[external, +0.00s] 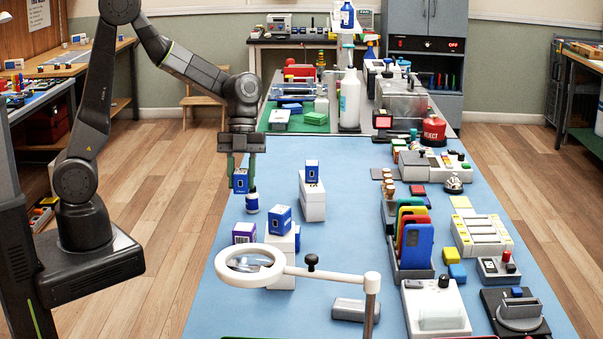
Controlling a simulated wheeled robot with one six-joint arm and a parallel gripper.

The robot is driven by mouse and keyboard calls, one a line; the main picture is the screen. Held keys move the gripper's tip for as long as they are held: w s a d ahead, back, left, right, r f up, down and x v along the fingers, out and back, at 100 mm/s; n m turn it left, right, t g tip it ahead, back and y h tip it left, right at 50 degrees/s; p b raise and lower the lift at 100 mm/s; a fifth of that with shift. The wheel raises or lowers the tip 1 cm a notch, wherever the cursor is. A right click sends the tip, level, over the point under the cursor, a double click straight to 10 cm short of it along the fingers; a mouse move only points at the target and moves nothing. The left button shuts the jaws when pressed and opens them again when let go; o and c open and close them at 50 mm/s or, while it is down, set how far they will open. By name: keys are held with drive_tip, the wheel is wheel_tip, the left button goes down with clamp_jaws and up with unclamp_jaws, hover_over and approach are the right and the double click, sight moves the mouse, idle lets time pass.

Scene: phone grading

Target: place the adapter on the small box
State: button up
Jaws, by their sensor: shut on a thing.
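My gripper (241,170) points down over the left edge of the blue table mat. A white small box (313,203) stands to the right with a similar blue block (312,171) on top. Nearer the camera, another white box (284,246) carries a blue block (281,219). A purple-and-white block (244,233) is left of it, its lower part hidden by the magnifier. I cannot tell which box is meant.
A rack of coloured phones (411,264) and several devices line the right side. A white bottle (350,100) stands at the back. The mat's middle is clear.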

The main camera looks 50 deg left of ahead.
wheel_tip(320, 180, down, 9)
drive_tip(key=shift+f, duration=0.1)
idle(0.3)
drive_tip(key=shift+f, duration=0.2)
drive_tip(key=o, duration=1)
drive_tip(key=shift+c, duration=0.2)
drive_tip(key=shift+r, duration=0.1)
drive_tip(key=shift+w+r+p, duration=0.15)
drive_tip(key=shift+r+p, duration=0.15)
drive_tip(key=shift+r, duration=0.1)
drive_tip(key=v, duration=1.1)
drive_tip(key=shift+a+r, duration=0.15)
